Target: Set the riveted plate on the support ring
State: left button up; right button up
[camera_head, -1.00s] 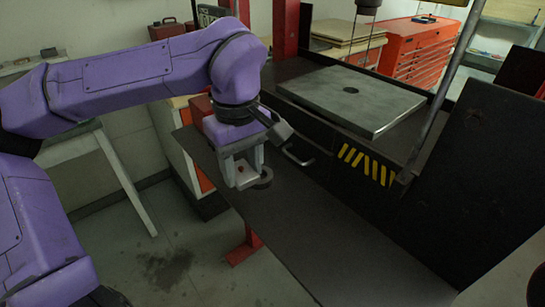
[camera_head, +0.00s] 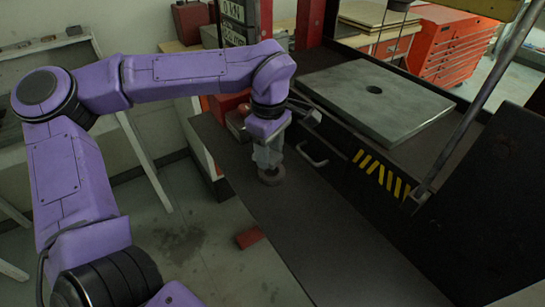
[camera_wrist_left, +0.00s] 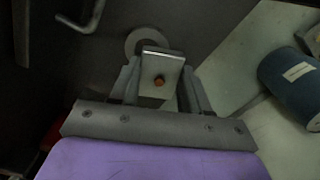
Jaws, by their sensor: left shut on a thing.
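My left gripper (camera_head: 268,163) points down and is shut on the riveted plate. The support ring (camera_head: 271,178) is a grey round ring lying on the dark bench top, right below the gripper in the head view. In the wrist view the ring (camera_wrist_left: 134,41) shows partly behind the plate's far edge. I cannot tell whether plate and ring touch. My right gripper is not in view.
The dark bench top (camera_head: 330,235) is clear in front of the ring. A metal handle (camera_head: 312,157) is on the machine's side, right of the gripper. A large grey slab (camera_head: 375,100) lies on the machine. A red box (camera_head: 232,108) stands behind my arm.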

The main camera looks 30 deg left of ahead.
aim_at(273, 162)
pick_arm(q)
jog(key=shift+w+a+f, duration=0.15)
jog(key=shift+w+f, duration=0.6)
jog(key=shift+f, duration=0.05)
jog(key=shift+w+a+f, duration=0.1)
jog(key=shift+w+f, duration=0.05)
jog(key=shift+f, duration=0.8)
jog(key=shift+w+f, duration=0.1)
jog(key=shift+f, duration=0.8)
jog(key=shift+f, duration=0.15)
jog(key=o, duration=1.2)
jog(key=shift+c, duration=0.2)
notch_tip(273, 162, up, 12)
jog(key=shift+r, duration=0.2)
